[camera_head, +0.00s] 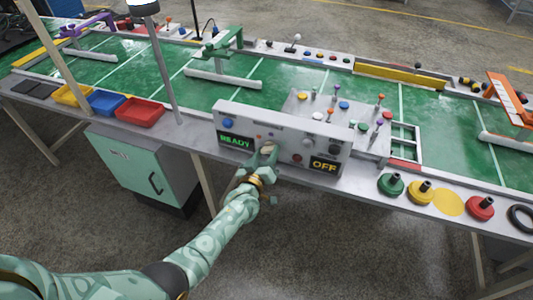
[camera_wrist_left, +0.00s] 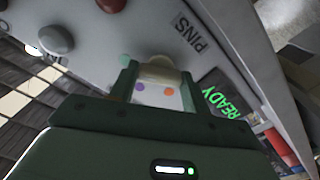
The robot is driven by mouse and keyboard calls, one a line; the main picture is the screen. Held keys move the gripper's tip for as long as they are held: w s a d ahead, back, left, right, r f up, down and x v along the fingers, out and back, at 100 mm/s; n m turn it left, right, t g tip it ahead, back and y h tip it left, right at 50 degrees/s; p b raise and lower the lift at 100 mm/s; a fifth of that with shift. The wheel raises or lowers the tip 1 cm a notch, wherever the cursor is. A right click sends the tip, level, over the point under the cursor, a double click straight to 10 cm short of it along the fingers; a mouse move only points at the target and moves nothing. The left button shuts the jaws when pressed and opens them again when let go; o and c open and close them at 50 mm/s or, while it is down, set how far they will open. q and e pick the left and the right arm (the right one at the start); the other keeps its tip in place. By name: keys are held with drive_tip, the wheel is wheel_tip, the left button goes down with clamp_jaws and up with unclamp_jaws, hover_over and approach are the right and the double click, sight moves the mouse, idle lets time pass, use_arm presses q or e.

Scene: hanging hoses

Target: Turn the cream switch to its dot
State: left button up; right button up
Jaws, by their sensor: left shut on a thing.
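The cream switch (camera_head: 268,148) is on the front face of the grey control box (camera_head: 228,110), between the green READY display and the OFF display. My left gripper (camera_head: 264,157) reaches up to it from below and hides part of it. In the left wrist view my left gripper (camera_wrist_left: 157,80) is shut on the cream switch (camera_wrist_left: 158,70), one finger on each side. Around the switch show an orange dot (camera_wrist_left: 169,91), a purple dot (camera_wrist_left: 140,87) and a green dot (camera_wrist_left: 125,59). I cannot tell where the switch's pointer faces. My right gripper is not in view.
Yellow, blue and red trays (camera_head: 140,112) stand left of the box. A grey board with several coloured pins (camera_head: 345,105) stands behind it. Green, yellow and red knobbed discs (camera_head: 420,193) sit to the right. A dark red button (camera_wrist_left: 111,4) is near the gripper.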

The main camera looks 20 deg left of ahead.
use_arm(q)
drive_tip(key=o, duration=1)
drive_tip(key=shift+f, duration=0.1)
drive_tip(key=s+p, duration=0.5)
drive_tip(key=s, duration=1.1)
drive_tip(key=shift+s+a, duration=0.2)
drive_tip(key=shift+a, duration=0.05)
